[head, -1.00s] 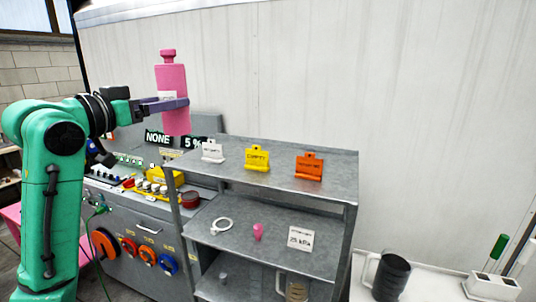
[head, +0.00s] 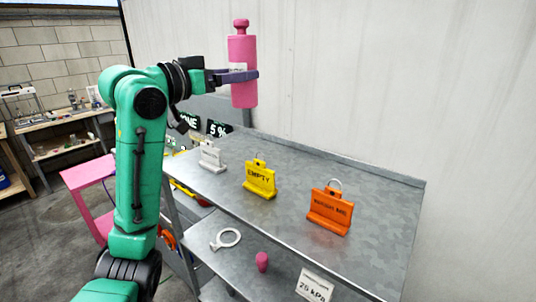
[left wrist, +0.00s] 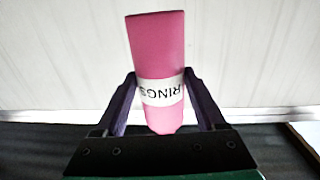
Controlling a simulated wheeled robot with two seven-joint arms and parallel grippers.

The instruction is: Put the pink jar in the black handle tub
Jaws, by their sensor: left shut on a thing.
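The pink jar (head: 243,55) is a tall cylinder with a narrow neck and a knob top. My left gripper (head: 246,76) is shut around its middle and holds it upright in the air, above the far left part of the grey shelf unit. In the left wrist view the jar (left wrist: 158,45) sits between the two dark fingers, with a white label reading "RINGS". The black handle tub is not in view now. My right gripper is not in view.
The shelf's top (head: 290,215) carries a white tag stand (head: 211,157), a yellow one (head: 260,179) and an orange one (head: 330,210). A white ring (head: 225,238) and small pink piece (head: 262,261) lie below. A pink table (head: 88,175) stands left.

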